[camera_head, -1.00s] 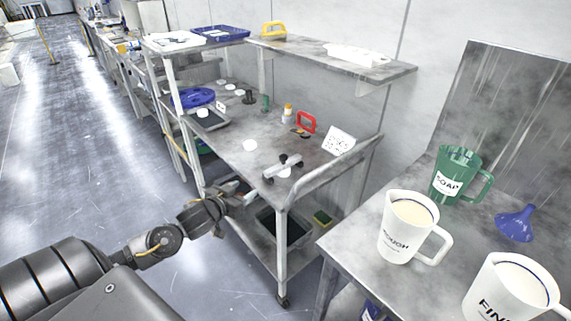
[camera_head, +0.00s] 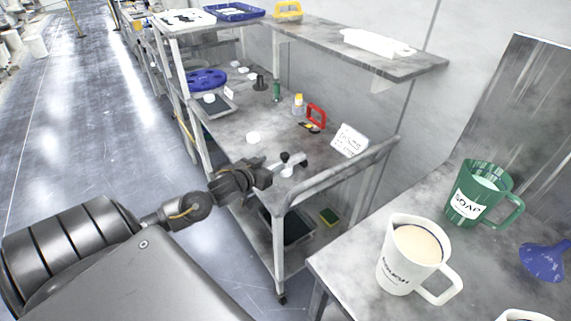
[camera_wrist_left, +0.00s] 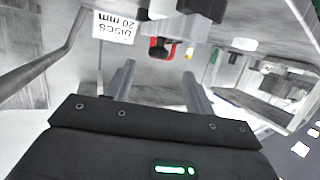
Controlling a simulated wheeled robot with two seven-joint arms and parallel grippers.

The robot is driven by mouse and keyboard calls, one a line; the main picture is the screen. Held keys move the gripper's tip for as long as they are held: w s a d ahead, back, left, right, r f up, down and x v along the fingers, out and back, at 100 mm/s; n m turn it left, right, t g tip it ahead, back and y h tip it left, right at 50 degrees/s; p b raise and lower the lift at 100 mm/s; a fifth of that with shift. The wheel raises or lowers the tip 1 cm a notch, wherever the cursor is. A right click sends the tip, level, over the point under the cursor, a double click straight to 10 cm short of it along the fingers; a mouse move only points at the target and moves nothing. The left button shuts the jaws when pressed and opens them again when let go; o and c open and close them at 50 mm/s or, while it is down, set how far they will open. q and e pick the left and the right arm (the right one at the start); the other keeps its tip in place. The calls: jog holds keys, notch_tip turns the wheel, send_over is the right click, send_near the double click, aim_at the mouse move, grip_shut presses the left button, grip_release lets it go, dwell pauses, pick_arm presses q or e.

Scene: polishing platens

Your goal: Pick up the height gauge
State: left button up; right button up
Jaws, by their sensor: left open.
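A small grey and black tool (camera_head: 290,162), which seems to be the height gauge, is on the cart's middle shelf near its front corner. My left gripper (camera_head: 268,176) is just left of it, and the arm hides part of it. In the left wrist view the two grey fingers (camera_wrist_left: 158,85) are spread with nothing between them. A dark block (camera_wrist_left: 203,8) at that view's top edge, ahead of the fingers, is probably part of the tool. I cannot tell whether they touch. My right gripper is not in view.
The cart's rail (camera_head: 345,170) runs beside the tool. Mugs stand on the right table.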

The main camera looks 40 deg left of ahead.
aim_at(282, 158)
pick_arm(q)
jog(key=x, duration=0.3)
jog(key=shift+w+f, duration=0.15)
jog(key=shift+w, duration=0.25)
jog(key=shift+w+p, duration=0.3)
jog(key=shift+w, duration=0.05)
jog(key=x, duration=0.4)
jog(key=shift+w+f+p, duration=0.2)
jog(key=shift+w+p, duration=0.05)
jog(key=shift+p, duration=0.15)
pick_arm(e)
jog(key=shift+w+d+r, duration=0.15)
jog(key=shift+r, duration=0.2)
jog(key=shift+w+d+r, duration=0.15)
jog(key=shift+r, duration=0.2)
pick_arm(q)
jog(key=shift+s, duration=0.1)
grip_shut()
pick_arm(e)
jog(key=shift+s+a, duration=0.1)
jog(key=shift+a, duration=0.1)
